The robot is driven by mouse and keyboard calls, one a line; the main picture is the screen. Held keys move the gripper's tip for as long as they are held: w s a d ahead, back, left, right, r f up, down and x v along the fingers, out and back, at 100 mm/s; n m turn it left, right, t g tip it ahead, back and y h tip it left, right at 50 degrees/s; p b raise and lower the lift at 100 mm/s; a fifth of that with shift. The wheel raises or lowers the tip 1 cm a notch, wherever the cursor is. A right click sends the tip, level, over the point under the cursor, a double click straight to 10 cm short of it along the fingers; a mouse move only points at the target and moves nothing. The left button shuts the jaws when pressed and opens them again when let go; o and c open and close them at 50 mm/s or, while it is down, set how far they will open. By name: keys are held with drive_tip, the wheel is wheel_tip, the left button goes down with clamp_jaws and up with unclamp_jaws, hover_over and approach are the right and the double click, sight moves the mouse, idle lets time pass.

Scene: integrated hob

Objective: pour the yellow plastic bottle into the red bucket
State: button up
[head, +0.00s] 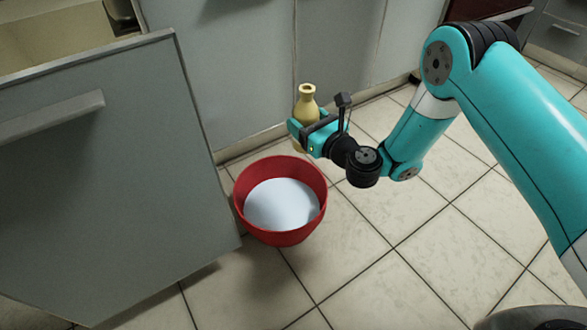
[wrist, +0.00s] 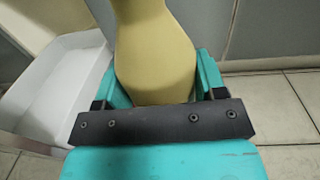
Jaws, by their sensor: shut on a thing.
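The yellow plastic bottle (head: 307,98) is upright in the head view, with its neck and mouth above my gripper. My gripper (head: 303,134) is shut on the bottle's body. In the wrist view the bottle (wrist: 155,55) stands between the two teal fingers of my gripper (wrist: 160,85), and its top is out of the picture. The red bucket (head: 281,239) stands on the floor, below the bottle and a little to its left in the head view. A pale, whitish area fills the inside of the bucket; I cannot tell what it is.
An open drawer with a grey front (head: 100,170) juts out left of the bucket. Grey cabinet doors (head: 240,60) stand behind the bottle. The wrist view shows a white box-like shape (wrist: 50,90) at left.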

wheel_tip(320, 180, down, 6)
drive_tip(key=s+a+b, duration=0.1)
drive_tip(key=a+b, duration=0.1)
drive_tip(key=shift+s+a+y+b, duration=0.25)
drive_tip(key=shift+a+y+b, duration=0.05)
drive_tip(key=shift+a, duration=0.1)
drive_tip(key=shift+s+d+f+n+b, duration=0.1)
drive_tip(key=shift+f+n+b, duration=0.2)
drive_tip(key=shift+b, duration=0.35)
drive_tip(key=f, duration=0.1)
drive_tip(key=d+f+n+g, duration=0.1)
drive_tip(key=f, duration=0.1)
drive_tip(key=shift+f+h+p, duration=0.3)
drive_tip(key=shift+h+p, duration=0.1)
drive_tip(key=d+f+n+g+h, duration=0.2)
drive_tip(key=d+n+h, duration=0.3)
drive_tip(key=n+h, duration=0.1)
drive_tip(key=shift+w+d+f, duration=0.3)
drive_tip(key=shift+w+d, duration=0.05)
drive_tip(key=shift+w, duration=0.05)
idle(1.5)
